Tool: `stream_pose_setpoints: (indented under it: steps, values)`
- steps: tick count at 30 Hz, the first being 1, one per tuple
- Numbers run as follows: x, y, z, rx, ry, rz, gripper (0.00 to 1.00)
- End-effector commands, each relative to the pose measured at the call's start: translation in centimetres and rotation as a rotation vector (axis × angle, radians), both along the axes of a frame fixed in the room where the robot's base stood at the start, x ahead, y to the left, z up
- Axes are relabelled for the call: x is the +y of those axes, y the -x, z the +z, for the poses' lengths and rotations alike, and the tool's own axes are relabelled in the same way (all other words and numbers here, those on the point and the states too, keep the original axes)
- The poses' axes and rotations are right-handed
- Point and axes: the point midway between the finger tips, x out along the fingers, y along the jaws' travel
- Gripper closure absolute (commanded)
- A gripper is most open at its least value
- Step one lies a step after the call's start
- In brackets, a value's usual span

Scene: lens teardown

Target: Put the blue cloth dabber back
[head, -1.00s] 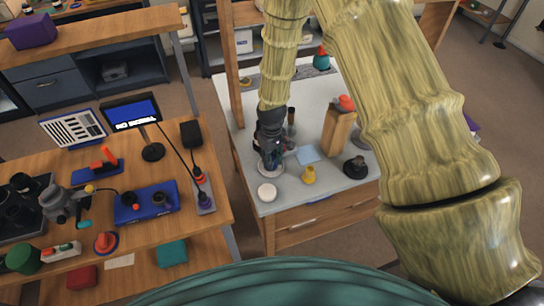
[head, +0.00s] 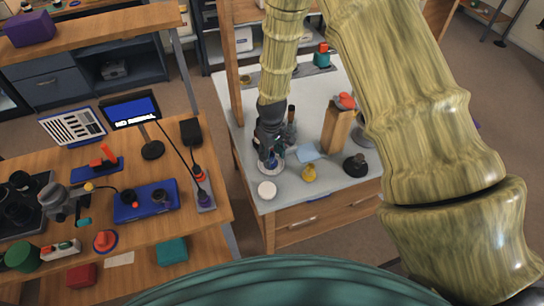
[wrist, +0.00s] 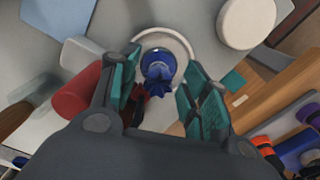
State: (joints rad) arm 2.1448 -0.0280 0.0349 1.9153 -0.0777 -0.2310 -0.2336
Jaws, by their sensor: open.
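The blue cloth dabber (wrist: 160,68) shows in the wrist view, with a rounded blue top and a ruffled blue part toward my gripper. It appears within a pale round dish or ring (wrist: 183,47); whether it rests in it or is above it I cannot tell. My gripper (wrist: 160,82) is open, its teal fingers on either side of the dabber, with no clear contact. In the head view my gripper (head: 269,158) points down over the pale dish (head: 264,172) on the grey-topped bench, and it largely hides the dabber.
A white round disc (head: 267,190) lies in front of the dish. A light blue square (head: 307,152), a small yellow object (head: 309,173), a black knob-like object (head: 355,166) and a wooden block (head: 336,130) stand to the right. A red cylinder (wrist: 77,92) is near the left finger.

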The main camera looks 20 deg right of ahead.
Motion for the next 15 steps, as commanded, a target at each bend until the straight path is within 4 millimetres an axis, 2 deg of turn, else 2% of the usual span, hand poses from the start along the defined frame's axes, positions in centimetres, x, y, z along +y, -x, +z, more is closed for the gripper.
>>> stream_pose_setpoints:
  steps: [15]
  values:
    - [0.0,0.0,5.9,-0.002,-0.001,0.000,0.53]
